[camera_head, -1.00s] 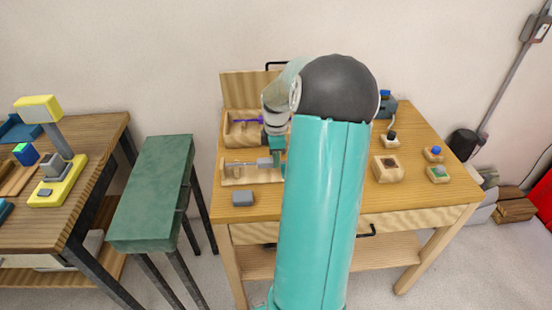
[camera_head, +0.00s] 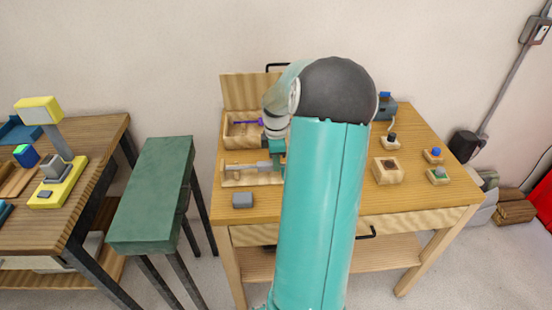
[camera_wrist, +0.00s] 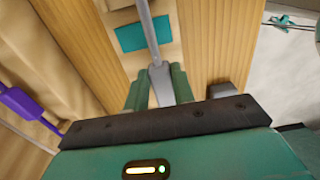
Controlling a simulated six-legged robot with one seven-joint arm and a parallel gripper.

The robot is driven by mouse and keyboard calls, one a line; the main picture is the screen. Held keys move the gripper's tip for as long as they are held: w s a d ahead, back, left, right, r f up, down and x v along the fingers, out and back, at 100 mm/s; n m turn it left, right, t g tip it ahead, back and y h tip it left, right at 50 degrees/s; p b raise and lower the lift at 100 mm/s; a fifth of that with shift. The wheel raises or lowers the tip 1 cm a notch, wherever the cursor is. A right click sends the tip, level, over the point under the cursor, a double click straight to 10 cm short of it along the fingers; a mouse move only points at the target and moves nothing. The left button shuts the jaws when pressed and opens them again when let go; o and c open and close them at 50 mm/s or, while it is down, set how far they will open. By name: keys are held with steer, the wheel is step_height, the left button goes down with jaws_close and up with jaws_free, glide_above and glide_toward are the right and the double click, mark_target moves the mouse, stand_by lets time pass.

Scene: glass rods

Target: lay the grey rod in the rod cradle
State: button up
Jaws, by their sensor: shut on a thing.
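The grey rod (camera_head: 247,167) lies roughly level over the wooden rod cradle (camera_head: 232,182) on the left side of the table. My gripper (camera_head: 276,160) is at the rod's right end, partly behind my arm. In the wrist view, the green fingers of my gripper (camera_wrist: 159,88) are shut on the near end of the grey rod (camera_wrist: 151,38). The rod points away over the cradle (camera_wrist: 168,53), which has a teal pad. I cannot tell whether the rod touches the cradle's supports.
A wooden box (camera_head: 234,138) with a purple rod (camera_head: 248,122) stands just behind the cradle. A small grey block (camera_head: 242,200) sits in front. A square wooden block (camera_head: 388,170) and small buttons (camera_head: 437,154) are on the right. My arm hides the table's middle.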

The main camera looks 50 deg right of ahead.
steer(key=shift+f, duration=0.6)
stand_by(0.6)
steer(key=o, duration=1.1)
step_height(320, 180, up, 14)
steer(key=shift+f, duration=0.1)
